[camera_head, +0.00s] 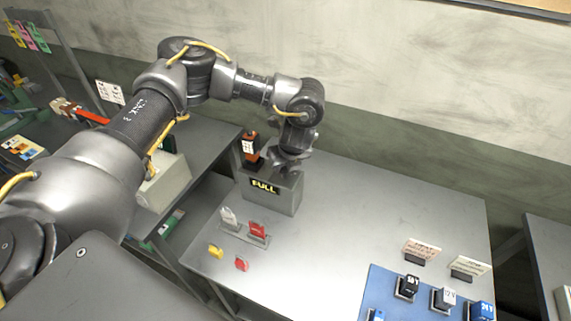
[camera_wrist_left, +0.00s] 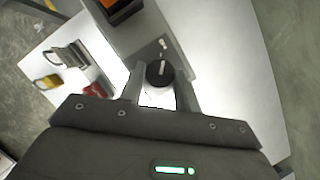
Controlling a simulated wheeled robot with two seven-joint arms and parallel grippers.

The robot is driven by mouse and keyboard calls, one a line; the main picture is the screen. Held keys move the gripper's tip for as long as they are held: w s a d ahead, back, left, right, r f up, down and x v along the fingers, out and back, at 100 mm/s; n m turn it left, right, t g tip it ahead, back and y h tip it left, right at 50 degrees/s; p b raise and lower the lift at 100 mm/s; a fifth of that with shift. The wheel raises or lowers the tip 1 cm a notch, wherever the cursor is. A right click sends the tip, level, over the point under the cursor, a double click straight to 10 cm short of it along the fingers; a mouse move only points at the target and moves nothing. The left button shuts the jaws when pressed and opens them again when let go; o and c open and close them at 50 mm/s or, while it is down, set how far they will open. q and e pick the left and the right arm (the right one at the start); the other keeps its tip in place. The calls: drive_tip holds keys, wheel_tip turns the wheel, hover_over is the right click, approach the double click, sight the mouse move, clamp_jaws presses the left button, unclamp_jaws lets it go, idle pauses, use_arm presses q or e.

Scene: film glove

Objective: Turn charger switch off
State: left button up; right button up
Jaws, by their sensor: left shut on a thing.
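The charger (camera_head: 258,197) is a grey box with a lit yellow "FULL" display on its front, standing at the table's back left. Its switch is a round black knob (camera_wrist_left: 154,77) with a white pointer line, on the charger's top. My left gripper (camera_head: 285,172) reaches down onto the charger top and hides the knob in the head view. In the left wrist view the two fingers (camera_wrist_left: 160,88) are closed on the knob's sides. White marks show on the charger's top beside the knob. My right gripper is out of view.
An orange and black block (camera_head: 251,149) with a white label stands at the charger's back left. Grey and red pieces (camera_head: 257,230) sit in front, with yellow and red tags. A blue mat (camera_head: 384,285) with several labelled blocks lies at right. The table's middle is clear.

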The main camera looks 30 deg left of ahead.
use_arm(q)
drive_tip(key=o, duration=1)
drive_tip(key=b+v, duration=0.3)
drive_tip(key=v, duration=0.7)
drive_tip(key=shift+r, duration=0.3)
drive_tip(key=shift+d, duration=0.1)
